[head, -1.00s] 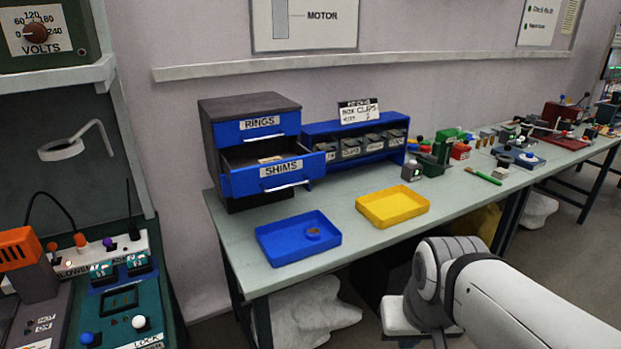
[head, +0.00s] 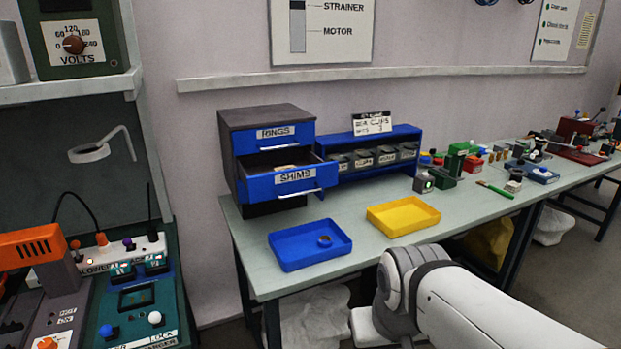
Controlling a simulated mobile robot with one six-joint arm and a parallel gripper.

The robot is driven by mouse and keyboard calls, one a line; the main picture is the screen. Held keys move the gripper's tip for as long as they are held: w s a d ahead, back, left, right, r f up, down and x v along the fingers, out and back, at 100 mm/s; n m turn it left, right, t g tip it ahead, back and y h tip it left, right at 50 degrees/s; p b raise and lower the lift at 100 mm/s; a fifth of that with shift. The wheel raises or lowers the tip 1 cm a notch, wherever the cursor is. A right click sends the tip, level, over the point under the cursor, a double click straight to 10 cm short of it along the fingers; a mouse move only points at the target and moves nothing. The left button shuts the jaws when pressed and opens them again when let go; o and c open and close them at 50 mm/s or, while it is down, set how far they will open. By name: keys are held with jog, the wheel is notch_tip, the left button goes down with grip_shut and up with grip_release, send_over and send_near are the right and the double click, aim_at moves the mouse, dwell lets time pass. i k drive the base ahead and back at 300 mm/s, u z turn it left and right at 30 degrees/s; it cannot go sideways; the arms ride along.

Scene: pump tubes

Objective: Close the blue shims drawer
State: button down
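The blue shims drawer (head: 291,182) is pulled out of the dark cabinet (head: 266,113) at the back left of the workbench. It has a white SHIMS label and a pale bar handle, and something light lies inside it. The blue rings drawer (head: 276,135) above it is shut. My arm shows in the head view at the lower right, well in front of the bench and apart from the drawer. My gripper itself is not in view.
A blue tray (head: 283,257) holding a small ring and a yellow tray (head: 403,229) lie in front of the cabinet. A blue rack of bins (head: 345,175) stands right of it. A teal console (head: 172,320) is at left. Bare bench lies between drawer and trays.

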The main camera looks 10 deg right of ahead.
aim_at(310, 173)
jog(key=z, duration=0.05)
jog(key=i, duration=1)
jog(key=u, duration=0.05)
